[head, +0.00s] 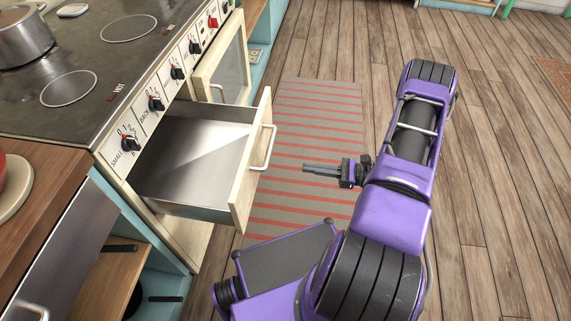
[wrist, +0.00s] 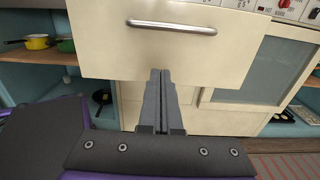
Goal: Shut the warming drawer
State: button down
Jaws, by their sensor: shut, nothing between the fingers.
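The warming drawer (head: 195,160) is pulled out from under the stove's knob panel in the head view. Its metal inside looks empty. Its cream front panel (head: 254,150) carries a silver bar handle (head: 264,148). In the wrist view the drawer front (wrist: 165,55) fills the upper middle, with the handle (wrist: 171,26) near the top. My gripper (head: 306,168) is shut and empty, to the right of the drawer front and pointing at it. In the wrist view the shut fingertips (wrist: 160,75) overlap the panel's lower edge, below the handle. I cannot tell whether they touch it.
The stove top (head: 90,60) holds a metal pot (head: 25,40). A glass-fronted oven door (head: 225,68) is beyond the drawer. Open shelves with pans (wrist: 102,97) lie to the left in the wrist view. A striped rug (head: 318,110) covers the floor beside the drawer.

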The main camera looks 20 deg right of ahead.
aim_at(257, 161)
jog(key=x, duration=1.3)
jog(key=shift+a, duration=0.1)
jog(key=shift+w, duration=0.1)
